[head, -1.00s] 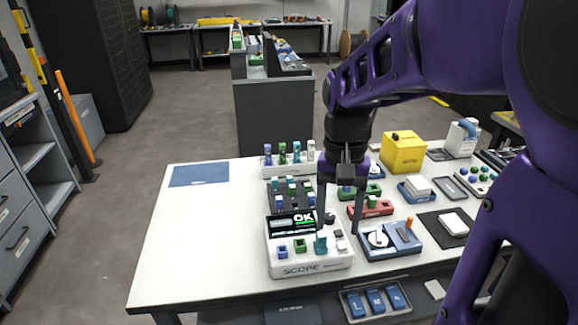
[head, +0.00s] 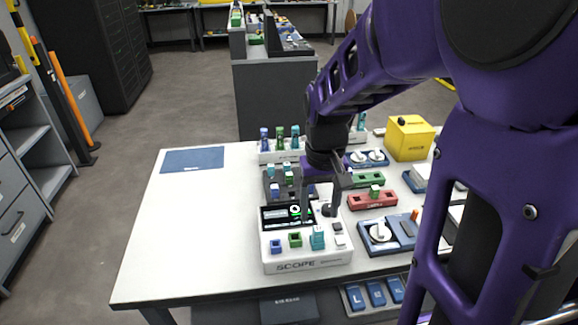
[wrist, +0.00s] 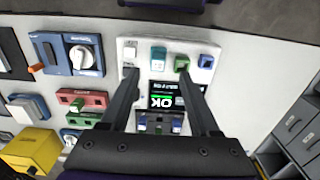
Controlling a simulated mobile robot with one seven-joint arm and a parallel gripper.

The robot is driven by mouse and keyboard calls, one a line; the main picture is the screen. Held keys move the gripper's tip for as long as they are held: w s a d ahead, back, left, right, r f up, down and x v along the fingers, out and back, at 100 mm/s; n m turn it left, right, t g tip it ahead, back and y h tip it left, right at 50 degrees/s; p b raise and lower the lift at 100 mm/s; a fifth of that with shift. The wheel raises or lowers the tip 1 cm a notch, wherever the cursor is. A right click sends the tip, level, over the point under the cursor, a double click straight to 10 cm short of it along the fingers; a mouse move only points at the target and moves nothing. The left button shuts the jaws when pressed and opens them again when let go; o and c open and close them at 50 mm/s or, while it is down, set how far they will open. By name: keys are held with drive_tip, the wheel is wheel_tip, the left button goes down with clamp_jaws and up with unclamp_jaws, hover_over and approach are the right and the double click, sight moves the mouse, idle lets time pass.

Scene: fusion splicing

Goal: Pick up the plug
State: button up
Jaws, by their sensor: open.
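A teal plug (head: 317,238) stands upright in the teal port at the front of the white scope (head: 310,266); I take it as the task's plug. It also shows in the wrist view (wrist: 158,54). My gripper (head: 314,212) is open and empty, pointing down over the scope, behind the plug in the head view. In the wrist view my fingertips (wrist: 157,71) are spread, with the plug just beyond the gap between them. Nothing is between the fingers. The scope's screen (wrist: 163,96) reads OK; one finger partly hides it in the head view.
Blue (head: 276,246) and green (head: 295,240) ports sit beside the plug. A rack of upright plugs (head: 278,155) stands behind. A red block (head: 372,200), a blue device with a white dial (head: 380,232) and a yellow box (head: 408,138) are to the right. The left tabletop is mostly clear.

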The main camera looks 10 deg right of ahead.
sight(318, 228)
drive_tip(key=shift+w+d+f+b, duration=0.15)
drive_tip(key=shift+f+b, duration=0.25)
drive_tip(key=shift+f, duration=1.4)
drive_tip(key=shift+w+f+b, duration=0.1)
drive_tip(key=shift+f+b, duration=0.25)
drive_tip(key=shift+f, duration=1.4)
drive_tip(key=shift+c, duration=0.3)
clamp_jaws()
